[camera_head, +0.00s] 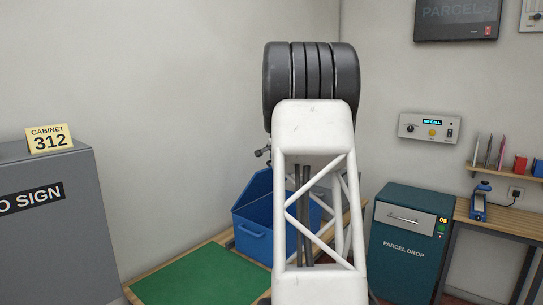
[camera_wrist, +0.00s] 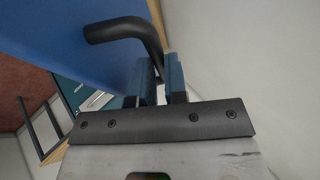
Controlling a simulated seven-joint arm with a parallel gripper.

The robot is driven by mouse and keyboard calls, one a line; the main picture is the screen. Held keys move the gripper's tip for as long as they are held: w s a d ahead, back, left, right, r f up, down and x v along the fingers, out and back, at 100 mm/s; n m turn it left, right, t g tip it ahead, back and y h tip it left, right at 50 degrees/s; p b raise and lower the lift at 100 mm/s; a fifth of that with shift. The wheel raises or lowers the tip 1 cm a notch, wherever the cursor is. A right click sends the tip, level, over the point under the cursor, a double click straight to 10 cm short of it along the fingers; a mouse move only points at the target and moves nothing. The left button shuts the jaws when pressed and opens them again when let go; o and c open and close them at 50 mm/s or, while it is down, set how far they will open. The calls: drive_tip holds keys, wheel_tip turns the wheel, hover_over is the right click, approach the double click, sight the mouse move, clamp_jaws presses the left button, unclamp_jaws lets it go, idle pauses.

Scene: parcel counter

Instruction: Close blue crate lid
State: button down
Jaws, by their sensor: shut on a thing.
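The blue crate (camera_head: 253,238) stands on the counter in the head view, with its open top and a front handle showing left of my arm. My arm hides its right part and most of its lid. In the wrist view a broad blue panel, which looks like the lid (camera_wrist: 60,35), fills the upper left. A dark bent bar handle (camera_wrist: 118,28) stands out from it. My gripper (camera_wrist: 160,70) is shut on the end of this handle, which runs down between the two fingers. In the head view my gripper is hidden behind my arm.
A green mat (camera_head: 200,278) lies on the wooden counter, left in front of the crate, and is clear. A grey cabinet (camera_head: 55,225) stands at the left. A teal parcel drop box (camera_head: 405,250) and a side table (camera_head: 505,222) with a blue device (camera_head: 480,203) stand at the right.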

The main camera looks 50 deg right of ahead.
drive_tip(key=shift+s+f+t, duration=0.3)
drive_tip(key=shift+s+f, duration=0.05)
drive_tip(key=shift+s, duration=0.3)
drive_tip(key=shift+s+f+t, duration=0.3)
drive_tip(key=shift+s, duration=0.35)
drive_tip(key=s+f+m+t, duration=0.1)
drive_tip(key=s+f+t, duration=0.2)
drive_tip(key=f, duration=0.6)
drive_tip(key=s+f+m+t+h, duration=0.1)
drive_tip(key=s+f+t, duration=0.3)
drive_tip(key=s+f, duration=0.4)
drive_tip(key=shift+s+f+m+h, duration=0.2)
drive_tip(key=shift+f+m+h, duration=0.1)
drive_tip(key=shift+f, duration=0.3)
drive_tip(key=c, duration=1.1)
unclamp_jaws()
drive_tip(key=shift+c, duration=0.2)
drive_tip(key=shift+s, duration=0.1)
